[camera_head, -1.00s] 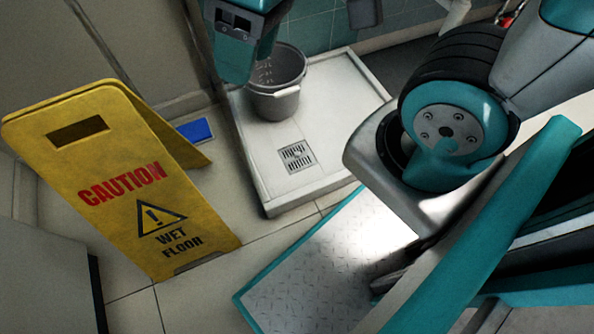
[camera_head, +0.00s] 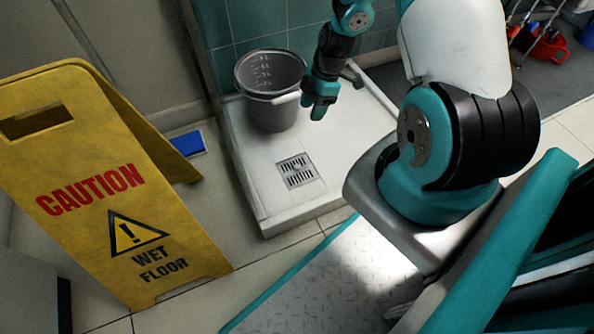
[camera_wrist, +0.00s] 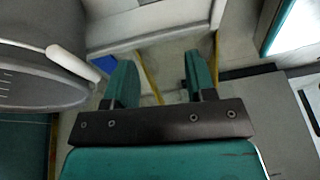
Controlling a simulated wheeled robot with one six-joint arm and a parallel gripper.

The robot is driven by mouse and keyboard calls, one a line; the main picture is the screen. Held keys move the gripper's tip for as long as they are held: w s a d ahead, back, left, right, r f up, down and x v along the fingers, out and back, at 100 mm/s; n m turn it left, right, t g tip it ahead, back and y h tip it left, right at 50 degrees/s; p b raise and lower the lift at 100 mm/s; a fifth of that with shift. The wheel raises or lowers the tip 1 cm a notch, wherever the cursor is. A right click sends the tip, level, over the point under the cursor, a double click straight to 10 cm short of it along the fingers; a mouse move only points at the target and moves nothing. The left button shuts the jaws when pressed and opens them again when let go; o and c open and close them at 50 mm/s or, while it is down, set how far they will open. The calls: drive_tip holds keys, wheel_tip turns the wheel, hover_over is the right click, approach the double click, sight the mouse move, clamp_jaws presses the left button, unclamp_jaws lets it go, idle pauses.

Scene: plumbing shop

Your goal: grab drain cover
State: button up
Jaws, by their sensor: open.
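The drain cover (camera_head: 298,171) is a square metal grate with slots, set in the floor of the white shower tray (camera_head: 262,205). It lies in the clear, in front of the bucket. My gripper (camera_head: 318,106) is above the tray, just right of the bucket and up and right of the drain cover in the head view. In the wrist view my gripper (camera_wrist: 158,80) shows two teal fingers spread apart with nothing between them. I cannot make out the drain cover in the wrist view.
A grey bucket (camera_head: 268,95) stands in the tray behind the drain cover; it also shows at the left of the wrist view (camera_wrist: 35,85). A yellow wet floor sign (camera_head: 105,190) stands left of the tray. A blue object (camera_head: 188,143) lies on the floor behind it.

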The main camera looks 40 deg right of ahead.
wheel_tip(320, 180, down, 6)
drive_tip(key=s+d+n+y, duration=0.1)
drive_tip(key=s+n, duration=0.1)
drive_tip(key=b, duration=0.7)
hover_over(297, 166)
drive_tip(key=d, duration=0.2)
drive_tip(key=shift+n, duration=0.3)
drive_tip(key=f, duration=1)
drive_tip(key=shift+s+d, duration=0.2)
drive_tip(key=shift+s, duration=0.15)
drive_tip(key=b+x, duration=0.5)
drive_tip(key=x, duration=0.1)
drive_tip(key=shift+w+d, duration=0.2)
drive_tip(key=shift+c, duration=0.4)
drive_tip(key=shift+r, duration=0.1)
clamp_jaws()
